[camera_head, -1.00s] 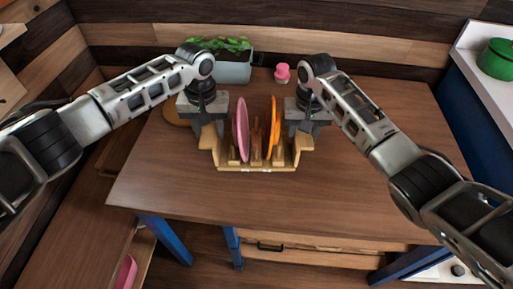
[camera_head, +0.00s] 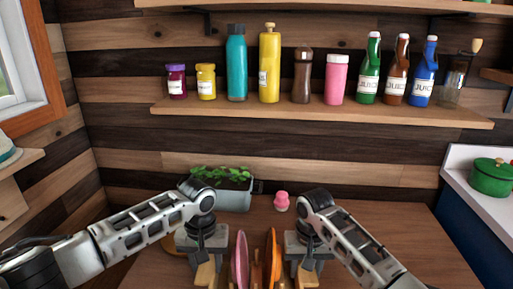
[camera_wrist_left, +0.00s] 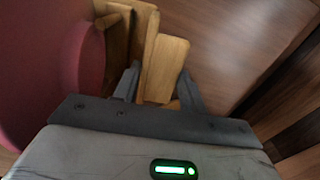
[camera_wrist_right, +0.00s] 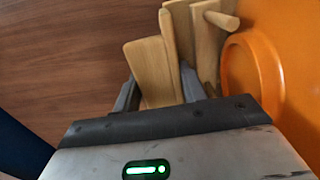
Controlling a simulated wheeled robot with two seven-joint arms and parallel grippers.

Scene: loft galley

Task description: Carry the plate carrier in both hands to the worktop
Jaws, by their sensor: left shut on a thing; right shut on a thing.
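The wooden plate carrier sits between my two grippers at the bottom of the head view, its lower part cut off. It holds a pink plate (camera_head: 239,262) on the left and an orange plate (camera_head: 271,258) on the right. My left gripper (camera_head: 205,272) is shut on the carrier's left end; its wooden end piece (camera_wrist_left: 163,68) shows between the fingers in the left wrist view. My right gripper (camera_head: 305,272) is shut on the right end; that end piece (camera_wrist_right: 150,70) shows between the fingers in the right wrist view. The table (camera_head: 375,225) lies beneath the arms.
A planter with green leaves (camera_head: 233,195) and a small pink object (camera_head: 281,201) stand at the table's back. A shelf (camera_head: 330,112) with bottles and jars spans the wall above. A green pot (camera_head: 491,178) stands on the white-topped counter (camera_head: 462,160) at right.

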